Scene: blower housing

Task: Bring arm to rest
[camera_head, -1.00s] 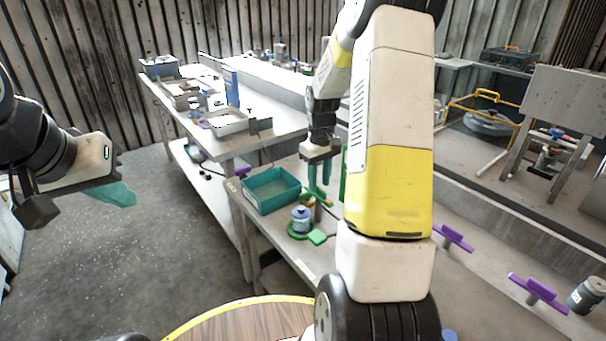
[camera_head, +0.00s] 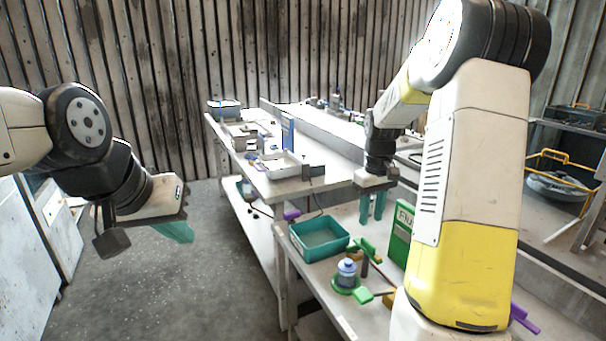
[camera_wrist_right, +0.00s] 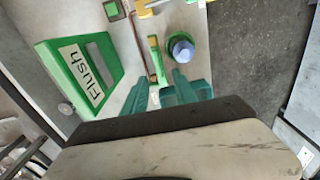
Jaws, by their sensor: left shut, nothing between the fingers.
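My left gripper (camera_head: 178,232) hangs over the bare floor at the left of the head view, with its teal fingers shut and empty. My right arm's large white and yellow link covers much of the head view's right side.
The near bench holds a teal bin (camera_head: 318,240), a blue-capped bottle on a green base (camera_head: 346,272) and a green box (camera_head: 398,232), labelled "Flush" in the wrist view (camera_wrist_right: 80,75). A long white table (camera_head: 270,185) with trays stands behind. The floor (camera_head: 200,290) at left is clear.

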